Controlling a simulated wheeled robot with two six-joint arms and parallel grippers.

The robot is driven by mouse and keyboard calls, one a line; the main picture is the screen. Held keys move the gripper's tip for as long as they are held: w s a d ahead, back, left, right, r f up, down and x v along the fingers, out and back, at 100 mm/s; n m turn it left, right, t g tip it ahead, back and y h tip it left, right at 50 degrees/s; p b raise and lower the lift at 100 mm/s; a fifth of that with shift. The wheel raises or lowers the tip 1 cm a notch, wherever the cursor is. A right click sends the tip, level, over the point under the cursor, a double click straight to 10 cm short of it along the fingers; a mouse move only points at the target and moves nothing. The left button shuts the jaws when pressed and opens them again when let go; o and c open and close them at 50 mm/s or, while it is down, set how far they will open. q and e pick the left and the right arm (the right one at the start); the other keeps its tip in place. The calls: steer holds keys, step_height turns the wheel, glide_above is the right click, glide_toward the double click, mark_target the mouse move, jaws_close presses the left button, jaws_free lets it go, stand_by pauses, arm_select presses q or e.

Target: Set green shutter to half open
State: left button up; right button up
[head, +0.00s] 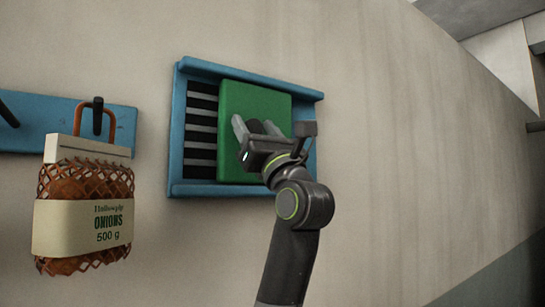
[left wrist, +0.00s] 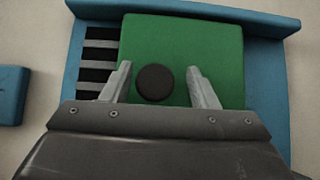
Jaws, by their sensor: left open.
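The green shutter (head: 254,101) sits in a blue frame (head: 185,187) on the wall. Dark slots with grey slats (head: 202,121) show uncovered to its left, and blue backing shows to its right. In the left wrist view the green shutter (left wrist: 185,42) carries a round black knob (left wrist: 155,84). My left gripper (head: 257,126) is in front of the shutter, open, with its fingertips (left wrist: 160,77) on either side of the knob. A gap shows between the knob and each finger. The gripper hides part of the shutter in the head view. My right gripper is not in view.
A net bag of onions (head: 83,221) hangs from a dark peg (head: 97,117) on a blue rail (head: 46,122) left of the frame. The wall (head: 400,150) to the right of the frame is bare.

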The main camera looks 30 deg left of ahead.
arm_select(q)
steer(key=b+v, duration=0.8)
steer(key=v, duration=0.9)
steer(key=shift+w+b, duration=0.15)
steer(key=shift+b, duration=0.25)
